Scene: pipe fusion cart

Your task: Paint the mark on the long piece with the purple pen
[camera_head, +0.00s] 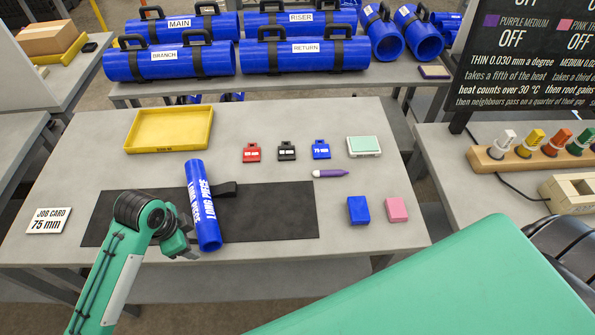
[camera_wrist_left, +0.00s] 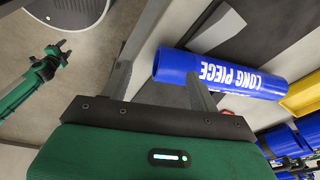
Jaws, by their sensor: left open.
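The blue long piece (camera_head: 207,213) lies on the black mat, running toward the table's front edge, its white lettering facing up. It also shows in the left wrist view (camera_wrist_left: 225,75). I cannot make out a mark on it. My left gripper (camera_head: 189,250) is open and empty, just left of the piece's near end. Its spread fingers (camera_wrist_left: 163,85) show in the left wrist view, one close to the piece; contact is unclear. The purple pen (camera_head: 331,173) lies on the table, right of the mat's top edge. A green gripper, apparently my right (camera_wrist_left: 60,50), shows far off in the left wrist view.
A yellow tray (camera_head: 131,143), red, black and blue tags (camera_head: 321,150), a mint-topped block (camera_head: 363,146), blue (camera_head: 358,211) and pink (camera_head: 396,210) blocks and a job card (camera_head: 48,220) reading 75 mm stand around the black mat (camera_head: 275,220). Blue pipes (camera_head: 178,63) lie behind.

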